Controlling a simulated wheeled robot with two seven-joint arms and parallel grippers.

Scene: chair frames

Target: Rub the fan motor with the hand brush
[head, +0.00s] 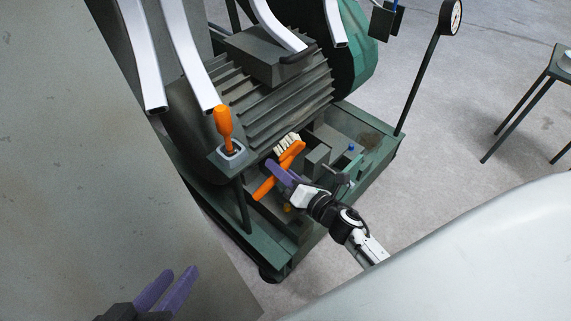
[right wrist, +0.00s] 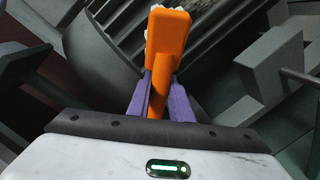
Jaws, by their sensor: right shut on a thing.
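The fan motor (head: 270,85) is a dark grey ribbed body on a green base in the middle of the head view. Its ribs also show in the right wrist view (right wrist: 210,30). The hand brush (head: 283,168) is orange with pale bristles, which face the motor's lower ribs; I cannot tell if they touch. My right gripper (head: 280,172) is shut on the brush handle. In the right wrist view the purple fingers hold the orange brush (right wrist: 168,45), bristles mostly hidden behind its head. My left gripper (head: 180,288) is open and empty at the lower left.
An orange-handled lever (head: 224,128) stands on a post close left of the brush. White curved tubes (head: 180,55) hang over the motor. A gauge on a pole (head: 450,17) and a stool (head: 530,95) stand right. A grey panel (head: 80,170) fills the left.

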